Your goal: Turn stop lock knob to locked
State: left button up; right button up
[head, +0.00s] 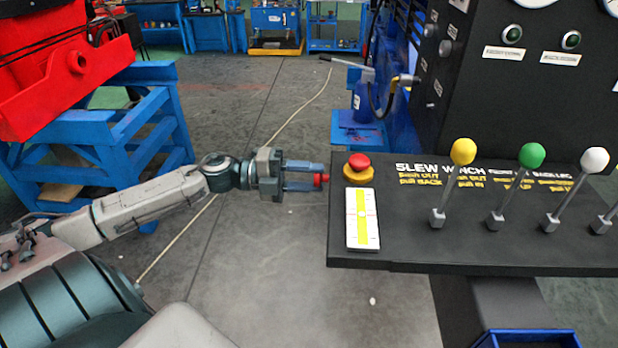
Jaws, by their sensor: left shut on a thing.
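My left gripper (305,177) reaches in from the left, level with the console's left edge. Its blue fingers point right and are shut on a small red knob (322,179), mostly hidden by the fingertips. The knob is just left of the black control console (405,240); I cannot tell how it is attached or which way it is turned. A red mushroom button (359,161) on a yellow base sits on the console's top left corner, just right of the gripper and apart from it. My right gripper is not in view.
Levers with yellow (463,151), green (531,155) and white (594,160) balls stand on the console. A white and yellow label plate (362,218) lies near its left edge. A blue stand (100,140) is at left. The floor between is mostly clear.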

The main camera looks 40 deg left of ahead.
pick_arm(q)
jog(key=shift+m, duration=0.3)
dwell(0.4)
jog(key=o, duration=1)
jog(key=p+v, duration=0.8)
jog(key=v, duration=0.2)
jog(key=shift+s+a, duration=0.2)
jog(key=shift+a, duration=0.15)
